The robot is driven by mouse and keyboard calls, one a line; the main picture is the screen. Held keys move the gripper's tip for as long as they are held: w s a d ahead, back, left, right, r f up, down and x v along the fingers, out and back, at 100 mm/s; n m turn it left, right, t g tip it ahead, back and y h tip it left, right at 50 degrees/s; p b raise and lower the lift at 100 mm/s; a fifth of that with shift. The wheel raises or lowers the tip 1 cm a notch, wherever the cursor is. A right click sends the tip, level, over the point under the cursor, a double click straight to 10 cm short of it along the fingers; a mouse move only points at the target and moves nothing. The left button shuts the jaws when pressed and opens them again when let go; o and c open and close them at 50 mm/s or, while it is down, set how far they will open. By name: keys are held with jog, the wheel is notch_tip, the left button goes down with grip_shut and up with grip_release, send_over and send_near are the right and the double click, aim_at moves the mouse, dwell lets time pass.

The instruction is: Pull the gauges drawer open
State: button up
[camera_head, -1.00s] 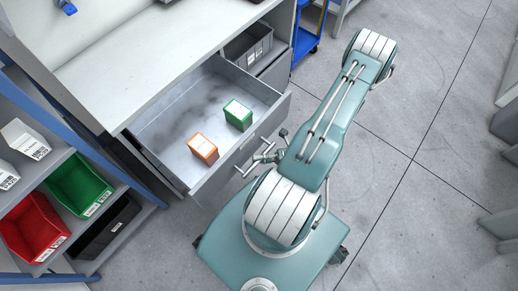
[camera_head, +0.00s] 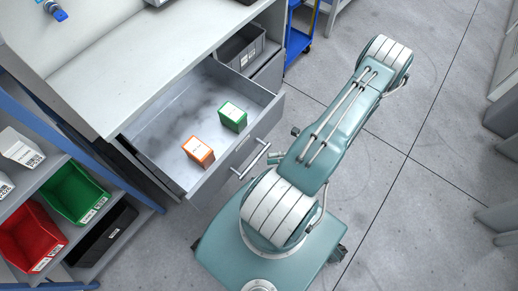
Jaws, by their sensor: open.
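The drawer (camera_head: 160,150) under the workbench is pulled well out. Its front panel (camera_head: 215,180) carries a bar handle (camera_head: 250,160), which is free of my gripper. An orange-and-white box (camera_head: 199,151) and a green-and-white box (camera_head: 233,116) stand inside the drawer. My gripper (camera_head: 277,158) is just to the right of the handle and apart from it. Only a small part of it shows past my arm, which hides the rest. It is open and empty.
The bench top (camera_head: 140,70) is clear over the drawer. At left, a shelf holds a red bin (camera_head: 35,235) and a green bin (camera_head: 75,192). The floor (camera_head: 420,120) at right is free.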

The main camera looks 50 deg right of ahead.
jog(key=v, duration=0.6)
jog(key=shift+d+r, duration=0.1)
dwell(0.3)
jog(key=w+a+r+n+g+h, duration=0.25)
jog(key=w+r+n+g, duration=0.45)
jog(key=r+n, duration=0.4)
jog(key=w+a+r+n+g+h, duration=0.2)
jog(key=w+r+n+g+h, duration=0.2)
jog(key=w+r+n+g, duration=0.45)
jog(key=s+a+r+n+t+h, duration=0.1)
jog(key=a+r+n+t+h, duration=0.5)
jog(key=a+r+n, duration=1.1)
jog(key=shift+s+a+r+n+t+h, duration=0.4)
jog(key=shift+r+n+t, duration=0.75)
jog(key=shift+n, duration=2.9)
jog(key=shift+f+t, duration=0.3)
